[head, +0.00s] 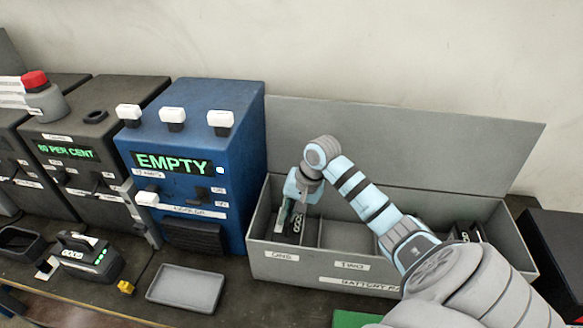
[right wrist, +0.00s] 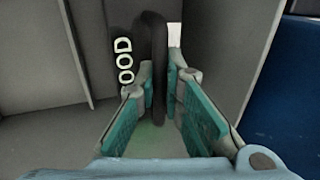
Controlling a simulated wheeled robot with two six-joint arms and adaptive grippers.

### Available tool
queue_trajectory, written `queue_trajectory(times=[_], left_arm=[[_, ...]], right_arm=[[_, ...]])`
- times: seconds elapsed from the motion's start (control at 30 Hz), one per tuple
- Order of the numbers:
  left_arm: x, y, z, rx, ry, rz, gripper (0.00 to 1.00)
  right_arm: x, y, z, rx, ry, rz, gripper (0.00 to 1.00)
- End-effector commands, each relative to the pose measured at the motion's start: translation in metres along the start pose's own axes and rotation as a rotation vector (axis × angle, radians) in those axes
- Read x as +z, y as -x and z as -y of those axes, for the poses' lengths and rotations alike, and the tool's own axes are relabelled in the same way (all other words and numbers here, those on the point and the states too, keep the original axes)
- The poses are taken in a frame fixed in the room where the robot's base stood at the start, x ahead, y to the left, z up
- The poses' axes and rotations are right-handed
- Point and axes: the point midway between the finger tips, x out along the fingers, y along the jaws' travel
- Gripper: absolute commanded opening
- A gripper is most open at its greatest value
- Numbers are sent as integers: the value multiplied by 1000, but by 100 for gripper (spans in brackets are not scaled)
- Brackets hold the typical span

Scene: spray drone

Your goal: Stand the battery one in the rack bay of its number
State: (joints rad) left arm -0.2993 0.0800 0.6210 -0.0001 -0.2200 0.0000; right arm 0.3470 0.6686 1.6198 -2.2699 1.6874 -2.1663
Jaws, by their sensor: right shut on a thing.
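The grey battery rack (head: 260,255) has an open raised lid and front labels ONE and TWO. My right gripper (head: 297,195) reaches down into its left bay, labelled ONE, and is shut on the dark handle of a battery (head: 297,225). This battery stands roughly upright inside that bay; whether it rests on the floor is hard to tell. In the right wrist view the handle runs between the fingers (right wrist: 165,90), beside white lettering on the battery (right wrist: 124,65). The battery's number is not readable. My left gripper is out of view.
Another dark battery (head: 468,232) sits in the rack's right bay; the middle bay looks empty. A blue machine reading EMPTY (head: 215,150) stands close left of the rack.

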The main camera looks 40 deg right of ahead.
Motion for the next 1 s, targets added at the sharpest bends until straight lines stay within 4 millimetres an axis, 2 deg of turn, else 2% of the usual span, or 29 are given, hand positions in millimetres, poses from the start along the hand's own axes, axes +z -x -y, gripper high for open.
queue_trajectory(times=[0.07,0.1,0.2,0.57,0.67,0.9,1.0], left_arm=[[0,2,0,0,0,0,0],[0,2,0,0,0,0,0],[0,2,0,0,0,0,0],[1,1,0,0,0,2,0],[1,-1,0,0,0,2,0],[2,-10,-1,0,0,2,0],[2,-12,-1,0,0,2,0]], right_arm=[[0,2,0,3,0,0,0],[1,1,-2,7,-2,3,13],[1,1,-2,6,-2,3,29],[0,7,-1,5,-1,1,29],[-1,24,-2,5,1,-2,29],[-1,90,-1,5,1,-4,29],[-1,110,-1,5,0,-2,29]])
